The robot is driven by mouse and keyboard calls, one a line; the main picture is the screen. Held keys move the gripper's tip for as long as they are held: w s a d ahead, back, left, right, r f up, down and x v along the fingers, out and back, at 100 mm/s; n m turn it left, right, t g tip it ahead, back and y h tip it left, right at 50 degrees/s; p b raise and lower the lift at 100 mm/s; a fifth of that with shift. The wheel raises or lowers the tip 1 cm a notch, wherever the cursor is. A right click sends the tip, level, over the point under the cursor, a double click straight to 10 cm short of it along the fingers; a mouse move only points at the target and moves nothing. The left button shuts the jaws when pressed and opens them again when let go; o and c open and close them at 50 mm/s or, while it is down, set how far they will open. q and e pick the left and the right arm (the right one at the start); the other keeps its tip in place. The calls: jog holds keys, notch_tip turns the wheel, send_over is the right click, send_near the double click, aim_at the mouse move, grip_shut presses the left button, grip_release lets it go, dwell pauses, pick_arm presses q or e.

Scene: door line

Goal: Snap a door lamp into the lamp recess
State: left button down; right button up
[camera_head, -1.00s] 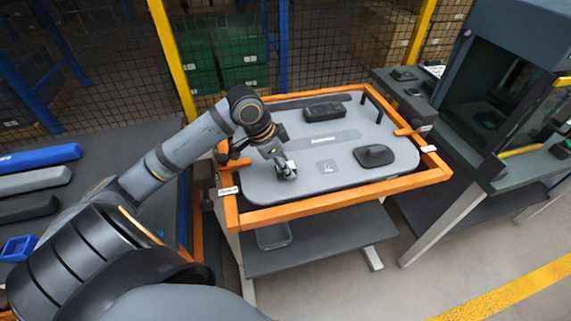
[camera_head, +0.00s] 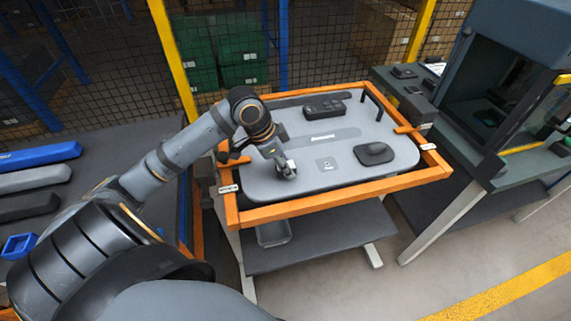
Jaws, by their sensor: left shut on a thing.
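A grey door panel (camera_head: 225,180) lies flat in an orange frame (camera_head: 330,203). My left gripper (camera_head: 287,172) points down at the near left part of the panel. It is shut on the door lamp, which is small and mostly hidden by the fingers. The lamp recess cannot be made out; the gripper covers the panel there. Whether the lamp touches the panel cannot be told. My right gripper is not in view.
On the panel are a black switch unit (camera_head: 325,108), a dark oval part (camera_head: 374,153) and a small square mark (camera_head: 326,164). A side table at left holds blue (camera_head: 40,155), grey and black bars and a blue bin (camera_head: 18,247). A dark cabinet (camera_head: 520,60) stands at right.

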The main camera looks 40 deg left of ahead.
aim_at(282, 176)
pick_arm(q)
jog(key=shift+f, duration=0.5)
jog(key=shift+s+d+f+b, duration=0.1)
jog(key=shift+s+f+b, duration=0.5)
jog(key=shift+f+b, duration=0.3)
dwell(0.5)
jog(key=c, duration=2)
grip_release()
jog(key=shift+s+d+f+p, duration=0.1)
jog(key=shift+s+f+p, duration=0.15)
jog(key=shift+p, duration=0.45)
jog(key=shift+w+f, duration=0.1)
jog(key=shift+f, duration=0.05)
grip_shut()
jog(key=shift+w+f, duration=0.35)
jog(key=shift+w, duration=0.55)
jog(key=shift+p, duration=0.45)
